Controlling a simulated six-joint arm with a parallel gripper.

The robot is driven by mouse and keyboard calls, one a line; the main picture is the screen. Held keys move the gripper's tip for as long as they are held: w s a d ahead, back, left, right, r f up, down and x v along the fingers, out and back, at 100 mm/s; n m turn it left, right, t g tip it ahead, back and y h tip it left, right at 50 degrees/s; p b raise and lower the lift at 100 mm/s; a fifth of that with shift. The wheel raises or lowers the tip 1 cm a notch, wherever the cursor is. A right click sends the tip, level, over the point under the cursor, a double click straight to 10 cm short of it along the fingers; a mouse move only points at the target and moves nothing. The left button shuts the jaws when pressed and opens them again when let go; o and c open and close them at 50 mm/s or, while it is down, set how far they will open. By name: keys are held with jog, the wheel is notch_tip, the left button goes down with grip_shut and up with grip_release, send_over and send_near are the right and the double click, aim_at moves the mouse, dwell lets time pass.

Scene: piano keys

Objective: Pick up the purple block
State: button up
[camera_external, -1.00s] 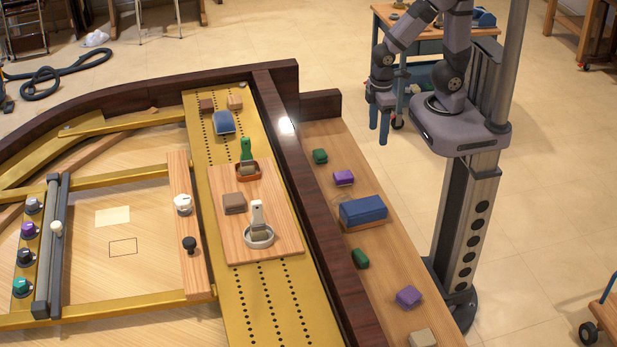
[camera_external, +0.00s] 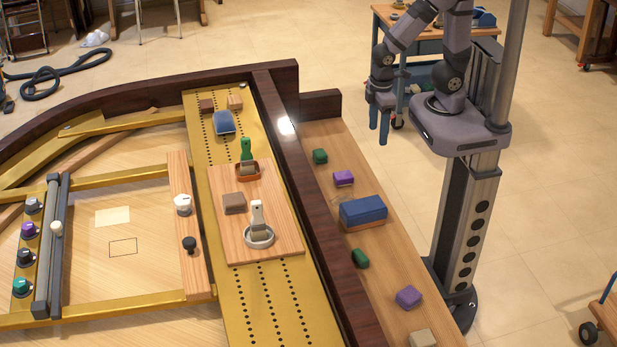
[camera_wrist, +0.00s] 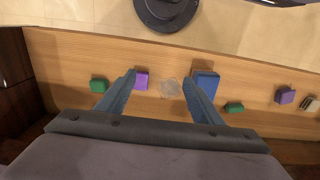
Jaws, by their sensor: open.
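My gripper (camera_external: 381,126) is open and empty, raised above and to the right of the shelf's far end. In the wrist view its fingers (camera_wrist: 160,82) point toward the shelf.
The shelf (camera_external: 385,255) also holds a green block (camera_external: 320,156), a large blue block (camera_external: 363,211), another green block (camera_external: 360,258) and a tan block (camera_external: 422,338). The dark wooden rim (camera_external: 318,200) borders the shelf on its left.

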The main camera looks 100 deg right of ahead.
dwell(0.3)
